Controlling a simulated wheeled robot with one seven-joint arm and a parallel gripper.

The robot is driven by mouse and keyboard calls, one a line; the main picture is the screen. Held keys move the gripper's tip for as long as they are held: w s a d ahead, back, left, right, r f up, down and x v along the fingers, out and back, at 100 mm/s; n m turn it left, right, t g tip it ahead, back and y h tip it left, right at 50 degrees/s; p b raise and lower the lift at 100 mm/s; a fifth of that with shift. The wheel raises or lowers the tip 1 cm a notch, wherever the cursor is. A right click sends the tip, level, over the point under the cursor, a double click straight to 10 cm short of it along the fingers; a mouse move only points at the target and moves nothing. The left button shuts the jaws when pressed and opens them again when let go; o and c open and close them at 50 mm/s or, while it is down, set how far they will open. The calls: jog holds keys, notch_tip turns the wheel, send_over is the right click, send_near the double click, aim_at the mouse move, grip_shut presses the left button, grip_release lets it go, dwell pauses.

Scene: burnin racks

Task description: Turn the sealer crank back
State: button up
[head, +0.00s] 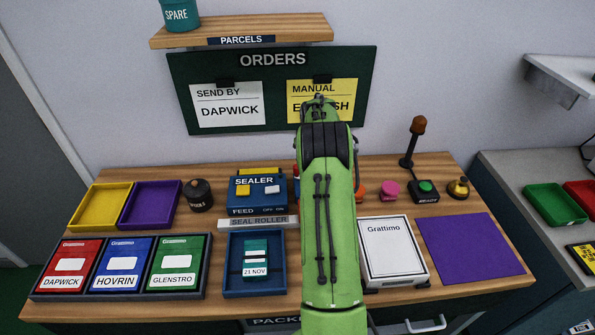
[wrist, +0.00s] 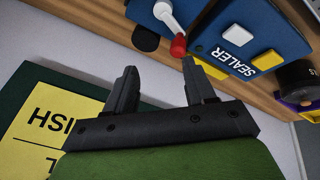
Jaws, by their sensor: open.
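The blue sealer (head: 258,188) stands at the back of the table in the head view, left of my green arm. It also shows upside down in the wrist view (wrist: 215,35). Its crank (wrist: 165,16) has a pale lever ending in a red knob (wrist: 178,47), seen in the wrist view on the side of the sealer. My gripper (wrist: 158,76) is open and empty. The red knob appears just beyond the fingertips, closer to the right finger; I cannot tell whether they touch.
A scale-like white Grattimo box (head: 392,252) lies right of my arm, with a purple mat (head: 470,249) beyond. A blue tray (head: 235,290) holds a teal packet. A black lamp-like post (head: 408,150) stands at the back right. The orders board (head: 180,90) is close behind my gripper.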

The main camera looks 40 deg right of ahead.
notch_tip(320, 180, up, 6)
jog(key=s+a+m+y, duration=0.1)
jog(key=a+m+y, duration=0.1)
jog(key=m, duration=0.1)
jog(key=x, duration=1)
jog(key=b+x, duration=0.1)
jog(key=x, duration=0.4)
jog(key=shift+w+d+f, duration=0.25)
jog(key=shift+w, duration=0.15)
grip_shut()
jog(key=n, duration=0.2)
jog(key=s+a+n+y, duration=0.1)
jog(key=n, duration=0.1)
jog(key=shift+s+a+n+t, duration=0.2)
jog(key=shift+n+t, duration=0.1)
